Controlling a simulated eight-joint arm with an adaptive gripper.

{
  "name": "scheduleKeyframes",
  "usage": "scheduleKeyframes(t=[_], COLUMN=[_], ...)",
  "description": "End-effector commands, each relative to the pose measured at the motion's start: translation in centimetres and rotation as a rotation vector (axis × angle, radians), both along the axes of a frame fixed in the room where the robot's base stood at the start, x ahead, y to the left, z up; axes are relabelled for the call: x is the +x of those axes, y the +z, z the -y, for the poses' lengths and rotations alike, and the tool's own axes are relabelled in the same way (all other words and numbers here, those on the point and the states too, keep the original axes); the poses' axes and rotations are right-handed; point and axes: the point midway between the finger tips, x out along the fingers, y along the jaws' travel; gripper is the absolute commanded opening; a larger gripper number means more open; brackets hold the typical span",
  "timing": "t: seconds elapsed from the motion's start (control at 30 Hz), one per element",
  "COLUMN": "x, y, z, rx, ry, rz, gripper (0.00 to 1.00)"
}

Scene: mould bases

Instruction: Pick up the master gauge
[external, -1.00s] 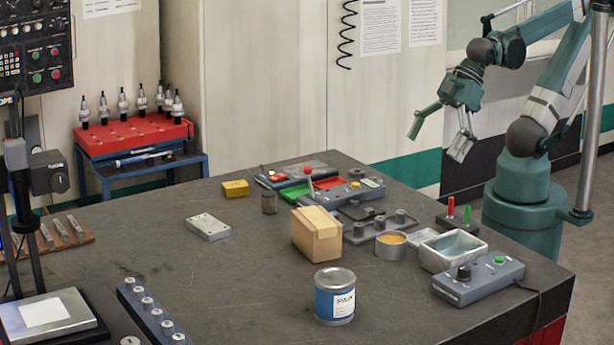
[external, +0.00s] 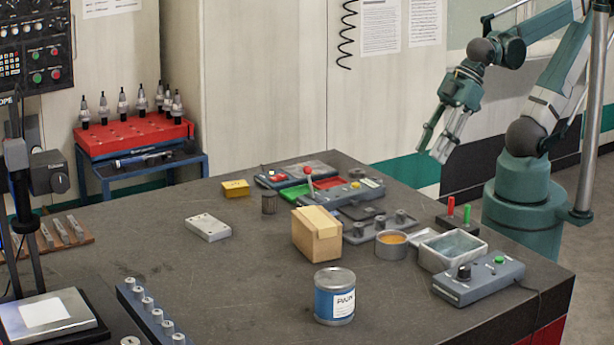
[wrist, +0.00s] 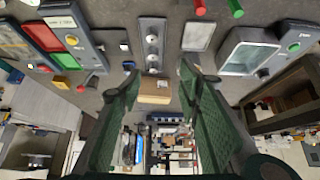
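My gripper (external: 434,153) hangs in the air beyond the far right edge of the workbench (external: 230,285), tilted down, with a gap between its two fingers. In the wrist view my gripper (wrist: 160,78) is also open and empty, its green fingers on either side. I cannot tell for sure which item is the master gauge; nothing carries a readable label for it.
A cardboard box (external: 316,234), an orange-filled round tin (external: 391,245), a grey bin (external: 452,250), a button box (external: 480,279) and red and green pegs (external: 458,212) crowd the right side. A paint can (external: 334,297) stands in front. The bench's middle left is mostly clear.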

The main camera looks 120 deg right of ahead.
Motion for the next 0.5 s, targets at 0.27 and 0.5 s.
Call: scheduleKeyframes(t=[0.27,0.5], x=[0.01,0.52], y=[0.01,0.39], z=[0.0,0.13], rx=[0.0,-0.017], ry=[0.0,0.019], rz=[0.0,-0.011], gripper=[0.35,0.35])
